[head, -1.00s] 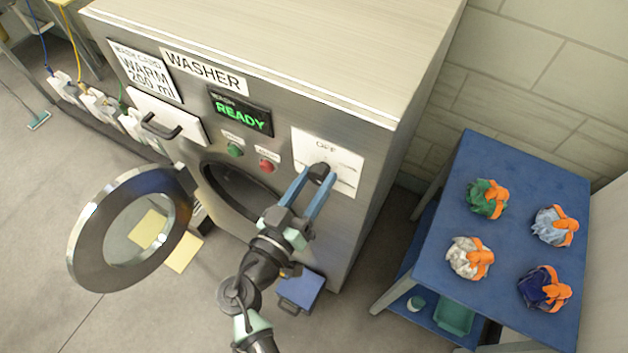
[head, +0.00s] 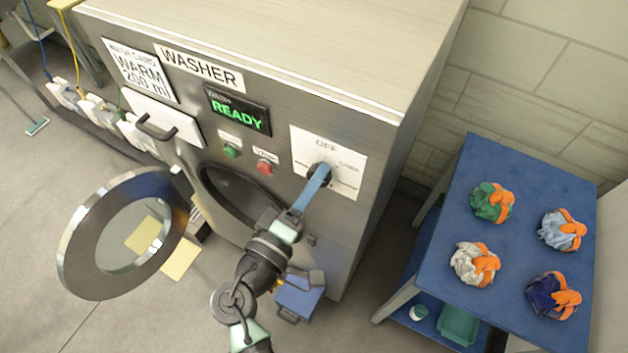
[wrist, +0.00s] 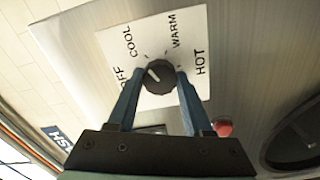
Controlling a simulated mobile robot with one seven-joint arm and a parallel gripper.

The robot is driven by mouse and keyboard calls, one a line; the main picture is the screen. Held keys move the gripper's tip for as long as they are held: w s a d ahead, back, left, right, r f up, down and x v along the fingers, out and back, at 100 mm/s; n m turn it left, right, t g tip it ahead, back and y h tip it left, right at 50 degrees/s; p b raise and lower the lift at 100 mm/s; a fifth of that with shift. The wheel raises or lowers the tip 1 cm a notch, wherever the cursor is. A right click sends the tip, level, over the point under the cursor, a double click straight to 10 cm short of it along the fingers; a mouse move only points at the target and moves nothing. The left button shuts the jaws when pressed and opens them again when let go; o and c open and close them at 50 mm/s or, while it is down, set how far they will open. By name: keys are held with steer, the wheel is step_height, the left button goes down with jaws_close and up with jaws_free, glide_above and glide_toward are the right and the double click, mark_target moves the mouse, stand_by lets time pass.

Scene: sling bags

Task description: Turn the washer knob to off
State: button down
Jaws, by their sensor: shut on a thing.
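The black washer knob (wrist: 158,78) sits on a white dial plate (wrist: 112,42) marked OFF, COOL, WARM and HOT. In the wrist view its white mark points up and left, between the OFF and COOL labels. My gripper (wrist: 160,74) has one blue finger on each side of the knob and is shut on it. In the head view the dial plate (head: 345,152) is at the right of the washer front (head: 352,215). The fingers partly hide the knob there, and they overlap nearly in line.
The round washer door (head: 85,262) stands open at the left. Green (head: 231,151) and red (head: 264,168) buttons sit left of the dial, below a READY display (head: 238,113). A blue table (head: 510,160) with several tied bags stands right.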

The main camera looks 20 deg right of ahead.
steer(key=shift+n+p, duration=2.1)
steer(key=shift+n, duration=4.2)
steer(key=shift+c, duration=1.5)
jaws_free()
steer(key=b+v, duration=0.4)
steer(key=v, duration=0.9)
